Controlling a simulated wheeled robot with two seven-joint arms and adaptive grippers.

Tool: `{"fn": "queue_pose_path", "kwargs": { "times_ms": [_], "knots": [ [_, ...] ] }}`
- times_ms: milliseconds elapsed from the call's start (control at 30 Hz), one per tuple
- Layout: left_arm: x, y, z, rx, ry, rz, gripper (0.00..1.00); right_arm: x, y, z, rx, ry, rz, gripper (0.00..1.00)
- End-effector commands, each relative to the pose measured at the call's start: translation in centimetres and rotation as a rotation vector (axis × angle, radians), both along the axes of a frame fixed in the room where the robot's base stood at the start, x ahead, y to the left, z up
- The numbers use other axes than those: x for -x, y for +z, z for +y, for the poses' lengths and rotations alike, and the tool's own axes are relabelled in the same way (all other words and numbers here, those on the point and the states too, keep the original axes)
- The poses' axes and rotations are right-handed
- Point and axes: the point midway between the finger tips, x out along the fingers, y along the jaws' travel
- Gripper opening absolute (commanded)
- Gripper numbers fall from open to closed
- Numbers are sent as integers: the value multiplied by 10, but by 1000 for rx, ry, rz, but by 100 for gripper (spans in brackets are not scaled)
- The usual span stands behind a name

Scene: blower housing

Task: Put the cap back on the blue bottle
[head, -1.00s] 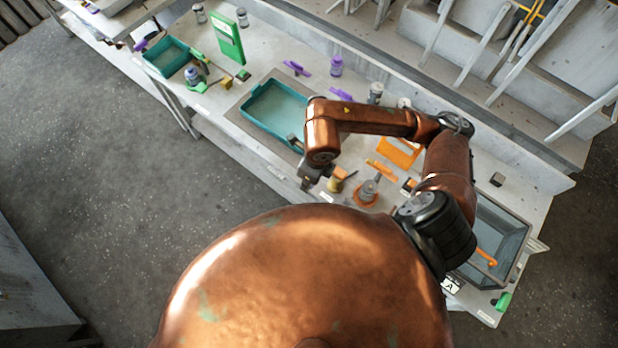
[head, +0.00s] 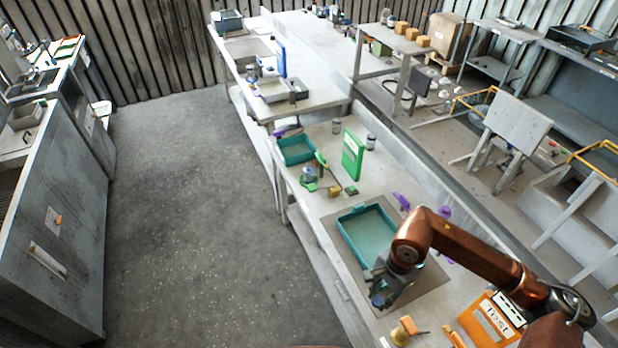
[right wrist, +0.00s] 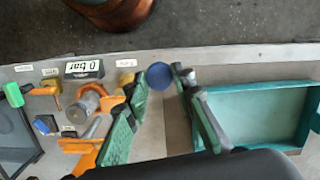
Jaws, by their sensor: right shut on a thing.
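My right gripper (head: 376,286) is over the near bench, beside the front edge of a teal tray (head: 368,236). It is shut on a round blue cap (head: 378,300). In the right wrist view, the blue cap (right wrist: 159,76) sits between the two fingertips (right wrist: 160,79). A small grey bottle with a bluish top (head: 309,174) stands on a green holder farther along the bench. Another small bottle (head: 252,71) stands by a blue panel on the far bench. I cannot tell for sure which is the blue bottle. My left gripper is not in view.
A green panel (head: 352,155) and a smaller teal tray (head: 296,150) stand along the bench. An orange "Test" panel (head: 494,322) lies at the near end. In the wrist view, a grey jar (right wrist: 88,101) stands in an orange holder. The floor (head: 190,200) left of the benches is clear.

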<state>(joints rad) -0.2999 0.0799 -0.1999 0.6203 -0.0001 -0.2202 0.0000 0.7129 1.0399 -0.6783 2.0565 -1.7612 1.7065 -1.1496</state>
Motion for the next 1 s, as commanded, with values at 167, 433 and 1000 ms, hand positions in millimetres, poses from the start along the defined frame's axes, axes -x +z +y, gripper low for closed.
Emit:
{"fn": "queue_pose_path", "kwargs": {
  "times_ms": [167, 433, 1000],
  "knots": [
    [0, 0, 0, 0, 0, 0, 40, -17, 15, -3, 2, 405, -3, 14],
    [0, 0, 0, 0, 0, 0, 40, -34, 33, -7, 1, 867, -1, 14],
    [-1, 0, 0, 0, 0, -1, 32, -38, 37, -8, -1, 991, -1, 14]
  ]
}}
